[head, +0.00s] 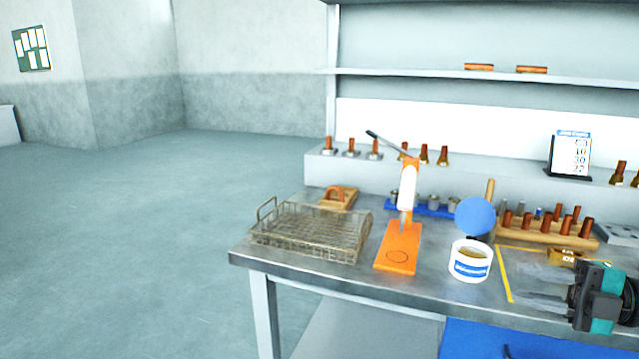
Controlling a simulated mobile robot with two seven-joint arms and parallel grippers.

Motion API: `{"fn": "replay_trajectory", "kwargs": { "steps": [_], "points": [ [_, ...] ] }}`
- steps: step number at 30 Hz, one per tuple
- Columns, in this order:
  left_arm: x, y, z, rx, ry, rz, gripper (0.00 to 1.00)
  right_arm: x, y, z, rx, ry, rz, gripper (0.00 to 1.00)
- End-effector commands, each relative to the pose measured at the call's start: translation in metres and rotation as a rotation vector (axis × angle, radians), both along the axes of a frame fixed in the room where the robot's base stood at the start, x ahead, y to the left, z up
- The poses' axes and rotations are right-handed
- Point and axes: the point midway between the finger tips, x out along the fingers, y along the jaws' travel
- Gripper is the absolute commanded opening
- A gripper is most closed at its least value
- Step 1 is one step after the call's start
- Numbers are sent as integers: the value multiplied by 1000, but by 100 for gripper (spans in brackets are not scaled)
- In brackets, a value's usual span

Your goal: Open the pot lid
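The pot (470,265) is a white round tub with a blue label, standing on the metal workbench. Its top is open and something brown shows inside. The round blue lid (475,216) stands upright above the pot's back rim. A dark piece shows between lid and rim; I cannot tell exactly how they join. My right gripper (517,281) comes in from the right. Its two grey fingers are apart with nothing between them, and they point left toward the pot, with a gap to it. My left gripper is not in view.
On the workbench (340,282), left of the pot, are an orange-based lever press (398,262) and a wire basket (310,235). Behind the pot is a wooden rack (550,233) with several copper-topped pieces. Yellow tape (504,280) marks an area by my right gripper.

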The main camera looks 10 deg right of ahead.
Motion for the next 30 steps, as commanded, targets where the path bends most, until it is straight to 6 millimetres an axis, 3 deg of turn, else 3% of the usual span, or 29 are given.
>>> {"fn": "replay_trajectory", "kwargs": {
  "steps": [1,5,11,14,18,24,30],
  "points": [
    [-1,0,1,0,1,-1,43,-1,3,-21,55,37,-63,34],
    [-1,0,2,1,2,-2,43,1,9,-61,156,115,-211,34],
    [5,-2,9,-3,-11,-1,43,-8,32,-135,337,302,-472,34],
    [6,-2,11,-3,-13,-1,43,-20,54,-179,437,442,-621,34],
    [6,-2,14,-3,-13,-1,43,-44,99,-234,567,670,-809,34],
    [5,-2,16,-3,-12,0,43,-80,172,-282,701,991,-991,34],
    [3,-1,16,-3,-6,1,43,-100,215,-296,753,1171,-1058,34]
  ]
}}
